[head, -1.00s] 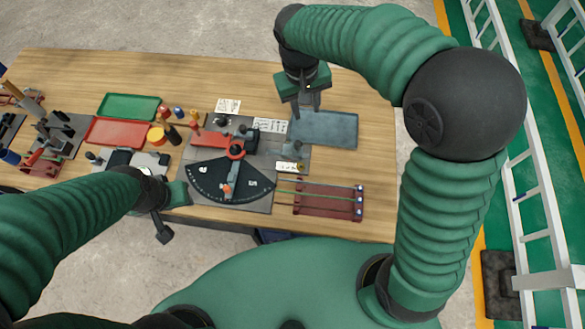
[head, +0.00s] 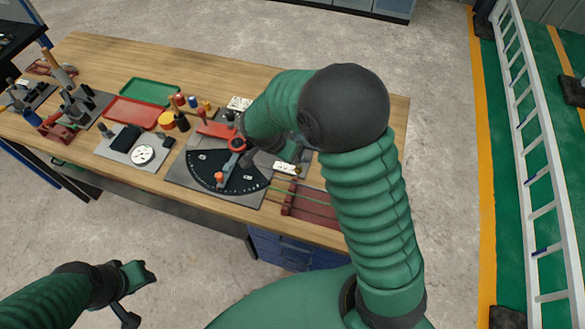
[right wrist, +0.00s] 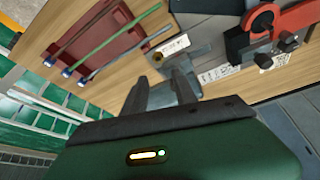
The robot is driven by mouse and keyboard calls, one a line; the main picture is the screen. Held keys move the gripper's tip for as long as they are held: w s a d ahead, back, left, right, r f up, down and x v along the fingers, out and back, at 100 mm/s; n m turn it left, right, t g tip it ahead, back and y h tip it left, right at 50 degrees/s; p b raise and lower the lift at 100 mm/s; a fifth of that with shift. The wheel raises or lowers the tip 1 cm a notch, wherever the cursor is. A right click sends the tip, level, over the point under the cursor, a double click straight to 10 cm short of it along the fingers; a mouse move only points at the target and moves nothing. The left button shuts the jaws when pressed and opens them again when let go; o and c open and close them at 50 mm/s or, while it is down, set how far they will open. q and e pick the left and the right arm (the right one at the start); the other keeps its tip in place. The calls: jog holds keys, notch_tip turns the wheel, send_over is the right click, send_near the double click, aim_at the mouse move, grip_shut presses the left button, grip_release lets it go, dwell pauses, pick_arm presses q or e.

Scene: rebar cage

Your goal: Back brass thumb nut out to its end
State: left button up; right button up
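The brass thumb nut (right wrist: 158,57) appears as a small yellowish piece beside a white label (right wrist: 172,46) and a grey metal stop block (right wrist: 190,58) in the right wrist view. My right gripper (right wrist: 160,82) is open, its two grey fingers pointing toward the block and nut, apparently apart from the nut. In the head view my right arm covers most of that gripper, and the label (head: 286,169) shows just beside it. My left gripper (head: 133,295) is open and empty, off the front of the bench over the floor.
A dark red rack with rods (right wrist: 105,35) lies beside the fixture. The bending plate with its black angle dial (head: 225,175) and red lever is left of my right arm. Red (head: 133,112) and green trays, bottles and tools fill the left bench (head: 85,52).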

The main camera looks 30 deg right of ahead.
aim_at(298, 168)
jog(key=p+x, duration=0.1)
jog(key=x, duration=1.2)
jog(key=shift+s+d, duration=0.1)
jog(key=shift+d, duration=0.15)
jog(key=shift+s+a+r, duration=0.1)
jog(key=shift+a, duration=0.1)
jog(key=shift+c, duration=0.4)
grip_shut()
